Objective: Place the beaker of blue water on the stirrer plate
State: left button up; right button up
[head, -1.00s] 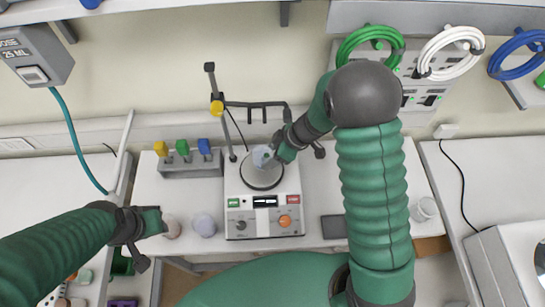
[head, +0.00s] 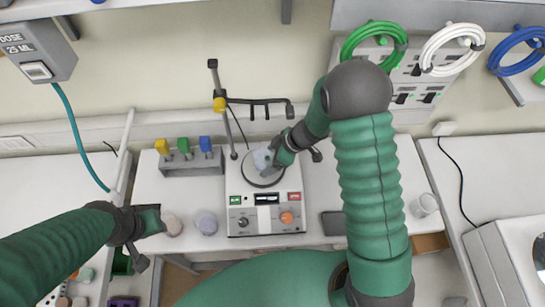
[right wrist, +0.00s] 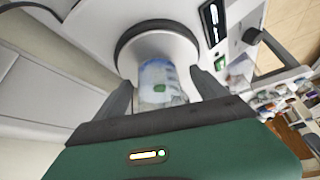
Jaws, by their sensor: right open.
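The stirrer plate is a round disc (head: 262,181) on top of a white device (head: 265,215) with knobs and a small display. A clear beaker with bluish contents (head: 262,158) stands on the disc, toward its back; it also shows in the right wrist view (right wrist: 156,82). My right gripper (head: 276,157) is at the beaker. In the right wrist view its open fingers (right wrist: 160,88) stand on both sides of the beaker, with gaps. My left gripper (head: 150,220) hangs at the left near the bench's front; its fingers are too unclear to judge.
Two small beakers, one pinkish (head: 172,225) and one lavender (head: 207,223), stand left of the device. A rack with coloured-top items (head: 190,168) is behind them. A stand with a clamp arm (head: 258,102) rises behind the plate. An empty-looking beaker (head: 424,205) stands at right.

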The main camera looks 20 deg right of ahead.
jog(key=shift+r, duration=0.3)
jog(key=v, duration=0.3)
jog(key=shift+r, duration=0.25)
jog(key=shift+s+d+r, duration=0.15)
jog(key=shift+s+d, duration=0.1)
jog(key=shift+d, duration=0.25)
jog(key=shift+s+d+r, duration=0.15)
jog(key=shift+s+d, duration=0.1)
jog(key=shift+d, duration=0.2)
jog(key=s+d+b, duration=0.3)
jog(key=s+d, duration=0.3)
jog(key=d, duration=0.3)
jog(key=w+r+m+t+h, duration=0.5)
jog(key=w+r, duration=0.1)
jog(key=w, duration=0.2)
pick_arm(q)
jog(key=shift+s+x, duration=0.25)
jog(key=shift+x, duration=0.95)
pick_arm(e)
jog(key=s+a+m+g, duration=0.2)
jog(key=s+a+m, duration=0.1)
jog(key=s, duration=0.4)
jog(key=s+a+f+m+g, duration=0.1)
jog(key=s+a+m+g, duration=0.2)
jog(key=s+a, duration=0.3)
jog(key=s, duration=0.2)
jog(key=shift+s+f+g, duration=0.2)
jog(key=shift+s+g, duration=0.1)
